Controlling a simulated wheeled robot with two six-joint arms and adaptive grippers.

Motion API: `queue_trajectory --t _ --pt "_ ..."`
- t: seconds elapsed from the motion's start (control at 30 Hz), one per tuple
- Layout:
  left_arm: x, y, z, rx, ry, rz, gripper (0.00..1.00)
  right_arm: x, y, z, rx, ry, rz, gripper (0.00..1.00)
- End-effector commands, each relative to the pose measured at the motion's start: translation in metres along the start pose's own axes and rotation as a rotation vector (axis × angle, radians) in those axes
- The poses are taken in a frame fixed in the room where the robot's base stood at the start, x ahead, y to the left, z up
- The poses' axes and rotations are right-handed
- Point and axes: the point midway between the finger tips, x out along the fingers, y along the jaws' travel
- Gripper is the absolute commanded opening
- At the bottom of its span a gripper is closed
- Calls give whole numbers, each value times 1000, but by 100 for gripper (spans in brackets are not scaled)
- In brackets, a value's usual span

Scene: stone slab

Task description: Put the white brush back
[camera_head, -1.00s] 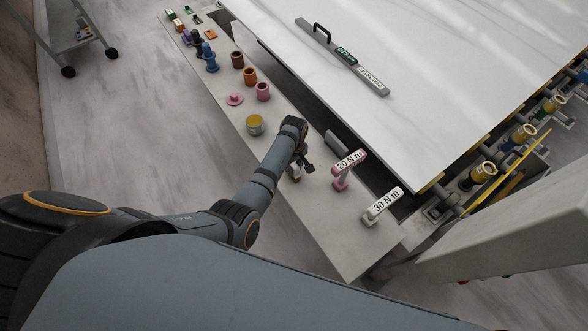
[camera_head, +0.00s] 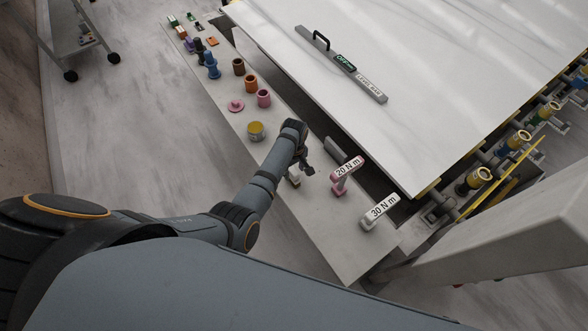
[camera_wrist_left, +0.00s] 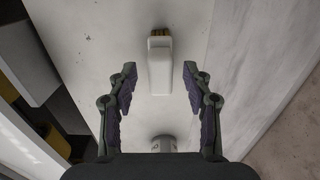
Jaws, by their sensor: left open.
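The white brush (camera_head: 293,181) is on the pale narrow bench (camera_head: 322,220), just below my left gripper (camera_head: 305,170) in the head view. In the left wrist view the white brush (camera_wrist_left: 160,68) has its handle pointing down the picture and dark yellowish bristles at the top. My left gripper (camera_wrist_left: 160,82) is open, with one finger on each side of the handle and a visible gap on both sides. The height between fingers and brush is hard to tell. My right gripper is not in view.
On the bench stand a yellow-topped can (camera_head: 255,131), a pink holder labelled 20 N m (camera_head: 340,185) and a white one labelled 30 N m (camera_head: 368,221). Coloured cups (camera_head: 264,98) line its far part. A large white slab (camera_head: 430,60) lies alongside. A grey round object (camera_wrist_left: 163,143) sits between the finger bases.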

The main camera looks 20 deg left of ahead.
Motion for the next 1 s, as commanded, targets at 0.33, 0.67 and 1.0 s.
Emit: queue_trajectory --t 0.33,0.67,1.0 --pt "-79 0 0 0 1 1 50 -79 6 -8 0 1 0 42" --pt "-96 0 0 1 0 0 50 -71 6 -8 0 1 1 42" --pt "-98 2 -4 7 16 20 50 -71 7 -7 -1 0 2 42"
